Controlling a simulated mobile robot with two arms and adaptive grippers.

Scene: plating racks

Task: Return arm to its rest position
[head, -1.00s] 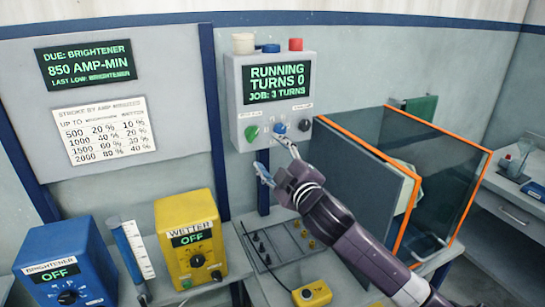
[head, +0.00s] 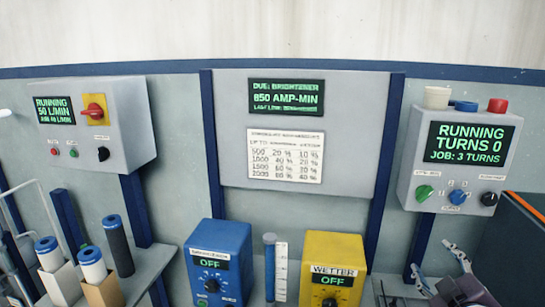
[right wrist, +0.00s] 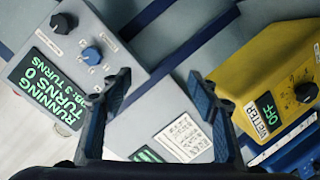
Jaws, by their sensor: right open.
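My right gripper (head: 436,264) shows at the lower right of the head view, below the control box (head: 412,170) that reads RUNNING, TURNS 0, JOB: 3 TURNS. Its fingers are spread and empty, clear of the box's blue knob (head: 457,197) and green knob (head: 424,193). In the right wrist view the open gripper (right wrist: 157,88) has nothing between its fingers. The same box (right wrist: 100,15) is at upper left there, near the left finger but seemingly apart from it. My left gripper is in neither view.
A dark tank panel (head: 515,240) with an orange edge is close on the right. Filter cartridges (head: 118,250) stand far left.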

